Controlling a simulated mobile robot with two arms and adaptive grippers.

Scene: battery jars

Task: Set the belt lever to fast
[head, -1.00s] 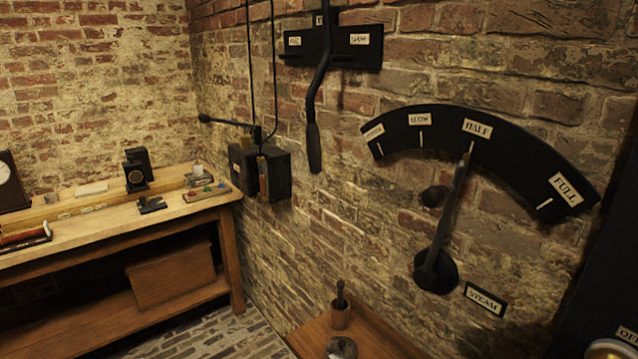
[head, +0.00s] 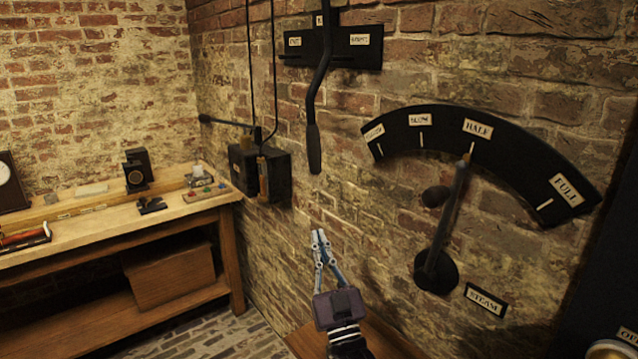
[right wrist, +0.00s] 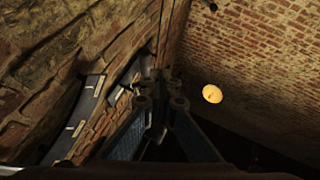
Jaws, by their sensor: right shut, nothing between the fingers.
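The belt lever (head: 315,110) is a dark bent rod with a thick grip, hanging down from a black plate (head: 361,46) on the brick wall. The plate has small white labels at its left and right, too blurred to read surely. The lever hangs about midway between them. My right gripper (head: 319,236) is below the lever's grip, apart from it, with its fingers together, pointing up and empty. The right wrist view also shows the closed fingers (right wrist: 160,90). My left gripper is not in view.
A steam lever (head: 443,220) on a curved scale (head: 475,135) stands out from the wall at right, pointing at HALF. A black switch box (head: 260,172) with a side handle is at left. A wooden workbench (head: 110,219) holds small items. The wall beneath the belt lever is clear.

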